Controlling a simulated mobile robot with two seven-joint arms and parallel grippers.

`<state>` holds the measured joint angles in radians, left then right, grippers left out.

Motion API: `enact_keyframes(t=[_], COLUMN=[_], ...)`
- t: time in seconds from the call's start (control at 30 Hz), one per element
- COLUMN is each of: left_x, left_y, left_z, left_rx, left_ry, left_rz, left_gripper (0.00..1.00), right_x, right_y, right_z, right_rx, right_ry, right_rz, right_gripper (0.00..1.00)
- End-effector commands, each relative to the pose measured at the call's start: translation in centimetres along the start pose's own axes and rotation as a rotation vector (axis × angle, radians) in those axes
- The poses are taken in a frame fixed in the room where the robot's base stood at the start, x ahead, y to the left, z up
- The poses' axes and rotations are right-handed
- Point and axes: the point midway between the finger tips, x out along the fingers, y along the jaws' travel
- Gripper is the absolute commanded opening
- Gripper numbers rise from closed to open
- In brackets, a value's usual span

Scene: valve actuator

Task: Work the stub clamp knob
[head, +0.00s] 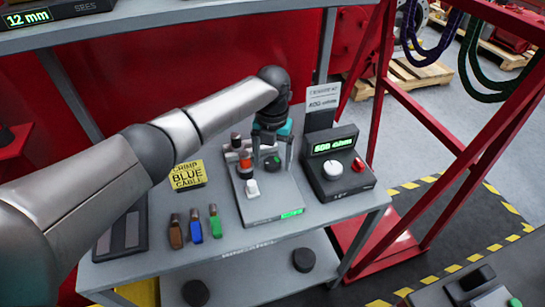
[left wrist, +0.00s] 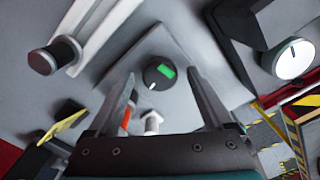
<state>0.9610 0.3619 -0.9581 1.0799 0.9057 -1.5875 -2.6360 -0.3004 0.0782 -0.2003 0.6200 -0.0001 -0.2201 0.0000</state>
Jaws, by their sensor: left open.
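A round dark knob (left wrist: 158,73) with a green patch and a white pointer mark stands on a grey plate in the left wrist view. It also shows in the head view (head: 272,164). I cannot tell for sure that it is the stub clamp knob. My left gripper (head: 272,156) is open above the grey fixture plate (head: 275,207), pointing down. In the left wrist view its fingertips (left wrist: 162,76) lie on either side of the dark knob, with nothing visibly gripped. Whether they touch it is unclear. My right gripper is not in view.
A white knob (head: 252,188) and an orange-red knob (head: 245,164) stand close by on the plate. A dark box (head: 350,182) with a green display and white dial is to the right. Brown, blue and green pieces and a yellow sign (head: 187,175) are to the left.

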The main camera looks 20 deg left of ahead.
Motion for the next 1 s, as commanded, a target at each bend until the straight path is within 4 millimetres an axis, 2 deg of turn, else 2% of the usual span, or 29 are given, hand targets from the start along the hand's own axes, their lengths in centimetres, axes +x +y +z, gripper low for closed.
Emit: enact_keyframes(t=[0.13, 0.87, 1.0], left_x=[-0.02, -0.08, -0.1], left_y=[-0.01, 0.02, 0.02], left_z=[-0.01, 0.01, 0.01], left_rx=[0.0, -0.001, -0.004], left_ry=[0.0, 0.0, 0.0], left_rz=[0.0, 0.0, 0.0], left_gripper=[0.83, 0.01, 0.0], right_x=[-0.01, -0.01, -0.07], right_y=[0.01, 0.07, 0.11], right_z=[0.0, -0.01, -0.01], right_rx=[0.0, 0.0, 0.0], right_ry=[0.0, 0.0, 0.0], right_rz=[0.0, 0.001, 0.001], right_gripper=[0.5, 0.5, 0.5])
